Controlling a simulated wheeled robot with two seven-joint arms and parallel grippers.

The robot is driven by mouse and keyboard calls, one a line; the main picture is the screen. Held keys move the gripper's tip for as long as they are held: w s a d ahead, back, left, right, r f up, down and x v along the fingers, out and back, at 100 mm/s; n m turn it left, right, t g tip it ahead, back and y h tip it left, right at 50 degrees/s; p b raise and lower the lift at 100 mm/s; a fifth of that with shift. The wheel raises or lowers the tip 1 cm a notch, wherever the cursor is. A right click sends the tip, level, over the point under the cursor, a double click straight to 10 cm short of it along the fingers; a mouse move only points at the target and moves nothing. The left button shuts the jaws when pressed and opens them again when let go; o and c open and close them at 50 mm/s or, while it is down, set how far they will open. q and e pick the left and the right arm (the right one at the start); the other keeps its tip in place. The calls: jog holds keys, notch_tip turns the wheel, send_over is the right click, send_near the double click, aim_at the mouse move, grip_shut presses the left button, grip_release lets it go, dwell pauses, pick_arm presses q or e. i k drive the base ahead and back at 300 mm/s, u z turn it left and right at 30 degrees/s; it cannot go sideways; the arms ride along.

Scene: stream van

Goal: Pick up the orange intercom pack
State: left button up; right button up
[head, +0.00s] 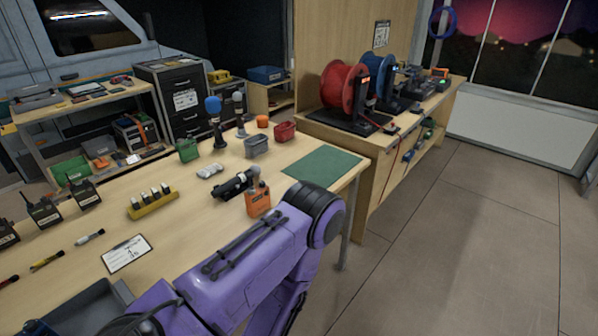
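The orange intercom pack (258,201) stands on the light wood table, near its right-hand side, with a dark label on its front. A small grey part shows just above it; I cannot tell whether it belongs to the pack. A black cylindrical device (233,187) lies close behind it to the left. A purple arm link of mine crosses the foreground just in front of the pack and comes close to its lower edge in the picture. Neither of my grippers shows in the head view.
A green mat (322,166) lies right of the pack. A yellow holder (153,204), a clipboard (127,254) and a grey tray (88,308) are to the left. Grey (257,147) and red (285,131) bins stand behind. A bench with cable reels (345,88) stands beyond. Floor at right is clear.

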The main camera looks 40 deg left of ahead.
aim_at(257, 203)
jog(key=i, duration=2.6)
jog(key=u, duration=3.55)
